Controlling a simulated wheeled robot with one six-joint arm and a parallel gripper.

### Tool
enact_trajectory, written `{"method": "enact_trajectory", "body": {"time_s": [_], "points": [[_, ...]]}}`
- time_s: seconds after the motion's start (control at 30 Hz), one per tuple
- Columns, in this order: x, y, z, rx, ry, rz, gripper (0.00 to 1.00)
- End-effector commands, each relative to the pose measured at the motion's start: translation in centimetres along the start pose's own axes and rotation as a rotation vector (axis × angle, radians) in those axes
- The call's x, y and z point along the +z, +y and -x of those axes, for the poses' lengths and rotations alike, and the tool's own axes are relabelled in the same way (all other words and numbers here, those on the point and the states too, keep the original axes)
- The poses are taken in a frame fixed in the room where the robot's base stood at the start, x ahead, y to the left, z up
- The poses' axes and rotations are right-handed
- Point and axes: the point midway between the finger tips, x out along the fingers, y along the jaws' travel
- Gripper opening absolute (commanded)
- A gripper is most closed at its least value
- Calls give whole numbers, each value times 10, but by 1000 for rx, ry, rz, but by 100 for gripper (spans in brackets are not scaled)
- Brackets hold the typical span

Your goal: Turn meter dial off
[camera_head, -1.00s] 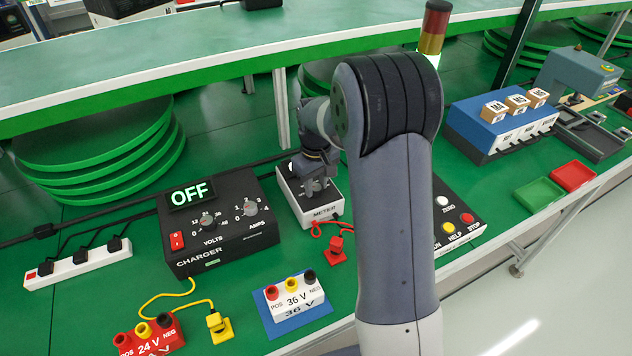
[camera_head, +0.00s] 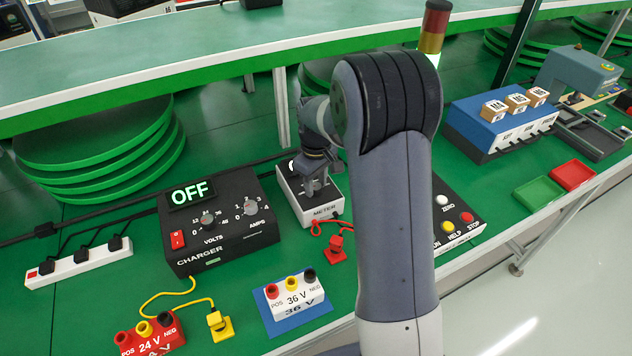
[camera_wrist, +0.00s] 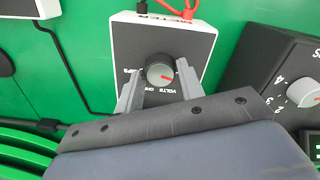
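The meter (camera_head: 322,211) is a white box with a dark top panel. It stands right of the charger, mostly covered by my gripper (camera_head: 317,188) in the head view. In the wrist view the meter (camera_wrist: 196,48) appears upside down. Its round grey dial (camera_wrist: 160,71) has a red mark toward the lower right, with small labels around it, VOLTS among them. My gripper (camera_wrist: 159,88) is open, one finger on each side of the dial. Narrow gaps seem to show between fingers and dial. The head view hides the dial behind the gripper.
The black charger (camera_head: 222,237) with its OFF display stands close to the meter's left. A red plug (camera_head: 336,247) on a red cord lies in front of the meter. The 36 V block (camera_head: 297,297) sits nearer. A button panel (camera_head: 455,222) is to the right.

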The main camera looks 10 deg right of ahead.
Motion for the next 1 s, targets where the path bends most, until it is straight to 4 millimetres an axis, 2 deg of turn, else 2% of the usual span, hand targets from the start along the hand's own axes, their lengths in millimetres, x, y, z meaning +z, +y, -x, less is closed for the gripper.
{"method": "enact_trajectory", "body": {"time_s": [0.03,0.2,0.43,0.53,1.0], "points": [[0,0,0,0,0,0,41],[0,0,0,-1,-2,-1,53],[1,0,0,-2,-2,-2,53],[0,0,7,0,0,-2,53],[0,0,92,0,0,-1,53]]}}
